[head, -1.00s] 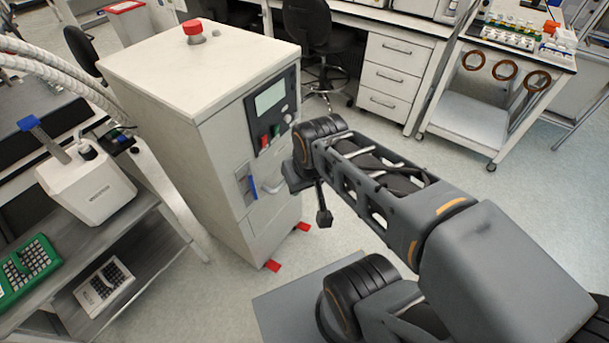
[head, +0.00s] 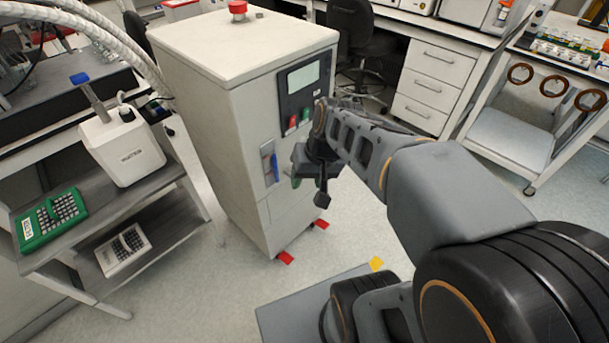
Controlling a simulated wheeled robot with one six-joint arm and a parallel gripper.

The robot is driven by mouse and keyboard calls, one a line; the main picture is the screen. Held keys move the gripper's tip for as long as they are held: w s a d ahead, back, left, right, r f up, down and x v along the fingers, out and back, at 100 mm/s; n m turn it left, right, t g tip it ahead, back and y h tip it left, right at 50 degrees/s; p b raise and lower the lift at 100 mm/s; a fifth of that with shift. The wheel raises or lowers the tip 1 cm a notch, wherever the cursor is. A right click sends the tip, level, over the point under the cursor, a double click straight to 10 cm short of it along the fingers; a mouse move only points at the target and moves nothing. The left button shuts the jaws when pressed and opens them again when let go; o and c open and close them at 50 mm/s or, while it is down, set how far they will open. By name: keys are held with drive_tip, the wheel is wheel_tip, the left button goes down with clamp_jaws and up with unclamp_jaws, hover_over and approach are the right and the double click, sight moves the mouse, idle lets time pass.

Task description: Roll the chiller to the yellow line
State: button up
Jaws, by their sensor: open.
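The chiller (head: 215,120) is a tall pale cabinet standing upright left of centre, with a red button on top and a dark control panel (head: 303,85) on its front. My gripper (head: 308,188) is open at the chiller's front face, below the panel. It covers part of that face, so the handle there is hidden and I cannot tell whether the fingers touch anything.
Corrugated white hoses (head: 110,30) run behind the chiller on the left. A grey shelf cart (head: 175,175) with a white device and racks stands close on its left. A white trolley (head: 510,140) stands at right. Floor between chiller and trolley is mostly open.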

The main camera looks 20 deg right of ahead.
drive_tip(key=w+d+f+m+t+y+b, duration=0.1)
drive_tip(key=w+d+f+m+y+b, duration=0.2)
drive_tip(key=w+f+b, duration=0.4)
drive_tip(key=w+d+f+m+t+y+b, duration=0.1)
drive_tip(key=w+d+f+y+b, duration=0.4)
drive_tip(key=f, duration=0.4)
drive_tip(key=w+d+f+m+t+y+b, duration=0.1)
drive_tip(key=w+d+f+m+t+b, duration=0.15)
drive_tip(key=d+f+b, duration=0.35)
drive_tip(key=w+d+f+m+t+b, duration=0.1)
drive_tip(key=w+d+f+t+b, duration=0.25)
drive_tip(key=d, duration=0.45)
drive_tip(key=shift+t, duration=0.4)
drive_tip(key=b+x, duration=0.1)
drive_tip(key=x, duration=0.3)
drive_tip(key=b+x, duration=0.1)
drive_tip(key=x, duration=0.3)
drive_tip(key=r+b+x, duration=0.1)
drive_tip(key=x, duration=0.3)
drive_tip(key=shift+a+r, duration=0.1)
drive_tip(key=shift+a, duration=0.3)
clamp_jaws()
